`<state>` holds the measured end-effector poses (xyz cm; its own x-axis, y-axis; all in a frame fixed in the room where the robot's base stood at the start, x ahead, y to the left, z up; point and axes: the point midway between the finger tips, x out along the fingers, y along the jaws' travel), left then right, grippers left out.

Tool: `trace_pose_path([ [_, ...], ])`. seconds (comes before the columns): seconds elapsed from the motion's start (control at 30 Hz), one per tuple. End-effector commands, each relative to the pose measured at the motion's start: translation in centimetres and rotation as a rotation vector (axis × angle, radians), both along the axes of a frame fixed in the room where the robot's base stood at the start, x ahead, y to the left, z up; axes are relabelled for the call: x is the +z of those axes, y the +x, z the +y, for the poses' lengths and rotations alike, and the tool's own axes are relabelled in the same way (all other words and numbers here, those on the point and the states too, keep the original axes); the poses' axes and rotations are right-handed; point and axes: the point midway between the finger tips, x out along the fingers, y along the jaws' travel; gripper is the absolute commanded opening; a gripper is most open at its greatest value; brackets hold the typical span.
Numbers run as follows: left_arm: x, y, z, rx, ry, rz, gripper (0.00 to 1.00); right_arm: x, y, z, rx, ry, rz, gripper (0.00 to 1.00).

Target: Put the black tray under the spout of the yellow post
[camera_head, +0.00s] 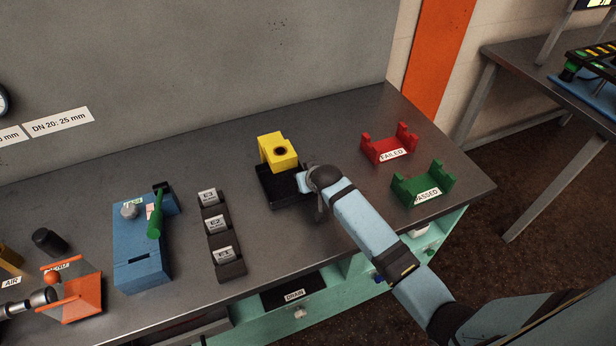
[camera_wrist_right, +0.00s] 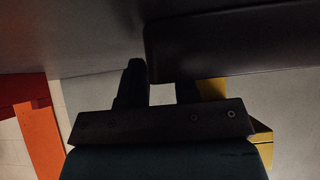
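The black tray (camera_head: 286,191) sits on the bench at the foot of the yellow post (camera_head: 279,150), partly beneath its block-shaped head. The dark tray (camera_wrist_right: 235,45) lies across that view and hides part of one finger. I cannot tell whether they grip it. My left gripper is not in view.
A red FAILED cradle (camera_head: 388,146) and a green PASSED cradle (camera_head: 423,187) stand to the right. A dark E1–E3 rack (camera_head: 230,268), a blue device (camera_head: 142,270) with a green handle and an orange holder (camera_head: 82,300) stand left. Bench between rack and tray is clear.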

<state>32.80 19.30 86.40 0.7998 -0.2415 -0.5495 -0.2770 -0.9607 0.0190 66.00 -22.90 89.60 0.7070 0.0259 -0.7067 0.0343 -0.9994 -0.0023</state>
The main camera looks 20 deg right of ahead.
Motion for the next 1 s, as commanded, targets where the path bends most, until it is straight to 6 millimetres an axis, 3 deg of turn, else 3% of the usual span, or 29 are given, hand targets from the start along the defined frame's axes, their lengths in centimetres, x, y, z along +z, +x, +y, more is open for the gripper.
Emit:
trace_pose_path([
  [0.23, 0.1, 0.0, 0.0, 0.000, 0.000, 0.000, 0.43, 1.2, -0.9, 0.0, 0.000, 0.000, -0.001, 0.28],
  [0.7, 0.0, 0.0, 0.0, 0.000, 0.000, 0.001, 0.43, 7.7, -7.4, -0.3, 0.000, 0.000, -0.001, 0.28],
  [1.0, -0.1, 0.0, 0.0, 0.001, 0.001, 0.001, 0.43, 8.8, -8.5, -0.3, -0.001, -0.001, 0.001, 0.28],
])
